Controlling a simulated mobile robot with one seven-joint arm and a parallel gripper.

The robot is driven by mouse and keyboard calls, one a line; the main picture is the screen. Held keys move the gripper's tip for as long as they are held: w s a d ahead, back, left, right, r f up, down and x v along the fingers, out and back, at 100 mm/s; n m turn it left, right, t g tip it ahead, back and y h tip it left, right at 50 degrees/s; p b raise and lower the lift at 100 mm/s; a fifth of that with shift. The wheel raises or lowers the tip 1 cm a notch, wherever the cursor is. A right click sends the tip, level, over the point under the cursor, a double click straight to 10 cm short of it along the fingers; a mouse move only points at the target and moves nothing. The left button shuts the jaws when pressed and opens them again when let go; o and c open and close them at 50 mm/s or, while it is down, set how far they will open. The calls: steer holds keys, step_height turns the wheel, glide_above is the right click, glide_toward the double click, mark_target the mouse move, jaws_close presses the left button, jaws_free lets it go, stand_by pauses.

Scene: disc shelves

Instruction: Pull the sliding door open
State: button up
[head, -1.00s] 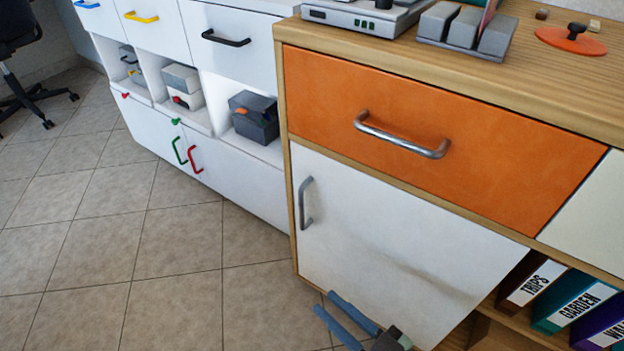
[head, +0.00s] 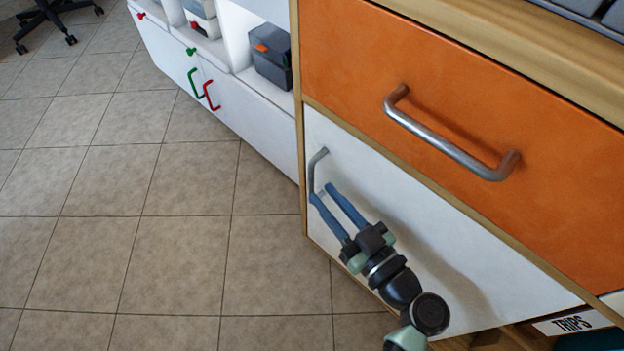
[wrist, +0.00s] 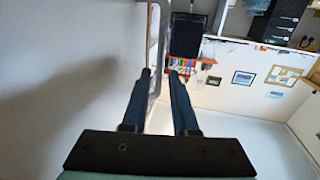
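The white sliding door (head: 425,240) covers the lower left part of the wooden cabinet, under the orange drawer. Its grey upright bar handle (head: 312,170) is near the door's left edge. My gripper (head: 321,191) is in front of the door with its blue fingers spread. The fingertips are at the handle's lower end, which is partly hidden by them. In the wrist view, the handle (wrist: 154,60) shows as a pale bar close to the left finger, seemingly between the two fingers (wrist: 159,73). I cannot tell whether a finger touches it.
The orange drawer (head: 550,130) with its metal handle (head: 450,140) juts above the door. A binder labelled TRIPS (head: 572,323) stands on the open shelf at the lower right. A white cabinet (head: 245,125) adjoins on the left.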

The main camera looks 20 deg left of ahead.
mark_target(313, 183)
steer(key=b+x, duration=0.1)
steer(key=x, duration=0.4)
steer(key=shift+w, duration=0.1)
jaws_close()
stand_by(1.3)
